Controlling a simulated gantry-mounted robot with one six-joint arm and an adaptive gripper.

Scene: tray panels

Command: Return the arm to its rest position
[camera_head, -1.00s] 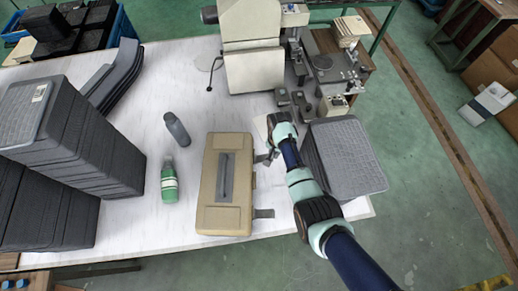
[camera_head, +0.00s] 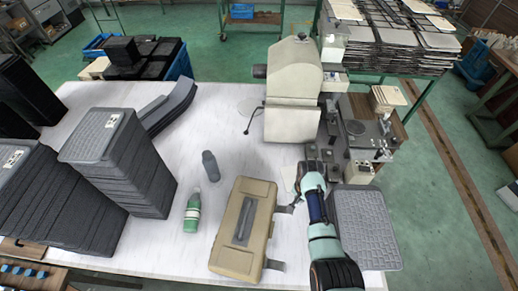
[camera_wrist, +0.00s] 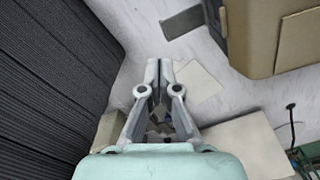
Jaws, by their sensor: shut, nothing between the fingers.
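My gripper (camera_wrist: 158,70) shows in the wrist view with its two fingers together and empty. In the head view my arm (camera_head: 318,215) reaches in from the lower edge, between the tan case and the right-hand stack of grey tray panels (camera_head: 364,225). The fingers are mostly hidden there by my own wrist. In the wrist view the ribbed dark side of a panel stack (camera_wrist: 50,70) fills the left, and the tan case (camera_wrist: 295,38) is at upper right. The fingers appear clear of both.
On the white table are the tan case (camera_head: 262,210), a green bottle (camera_head: 192,213), a grey bottle (camera_head: 211,166) and tall panel stacks (camera_head: 120,165) at left. A beige machine (camera_head: 293,95) stands at the back. Bare table (camera_head: 215,115) shows between the left stacks and machine.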

